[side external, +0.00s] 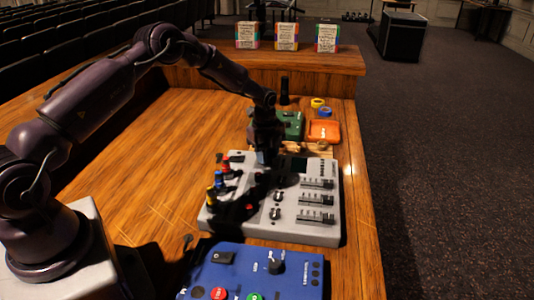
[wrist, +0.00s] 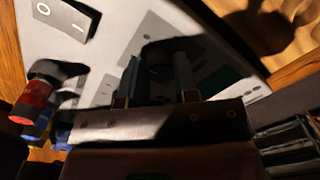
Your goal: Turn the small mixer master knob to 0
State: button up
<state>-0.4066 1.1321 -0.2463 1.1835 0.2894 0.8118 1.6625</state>
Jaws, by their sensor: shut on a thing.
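The grey mixer (side external: 320,228) lies on the wooden desk, with sliders on its right and coloured knobs on its left. My gripper (side external: 264,160) points down at the mixer's far part. In the wrist view, my gripper (wrist: 157,90) is shut on a dark knob (wrist: 158,73) standing on the pale panel. The knob is in deep shadow, and its pointer and scale cannot be read. In the side view the fingers and arm hide the knob.
A blue box (side external: 240,258) with a black knob and buttons is at the front. A red-topped knob (wrist: 33,101) stands left of the fingers in the wrist view. The desk's left is clear.

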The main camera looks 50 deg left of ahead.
jog(key=n, duration=1.1)
jog(key=shift+y, duration=0.3)
jog(key=n, duration=0.3)
jog(key=shift+n, duration=0.3)
jog(key=n, duration=0.3)
jog(key=shift+w+n+g, duration=0.1)
jog(key=shift+n+g, duration=0.2)
jog(key=n, duration=0.3)
jog(key=shift+n, duration=0.4)
jog(key=n, duration=0.3)
jog(key=shift+n, duration=2)
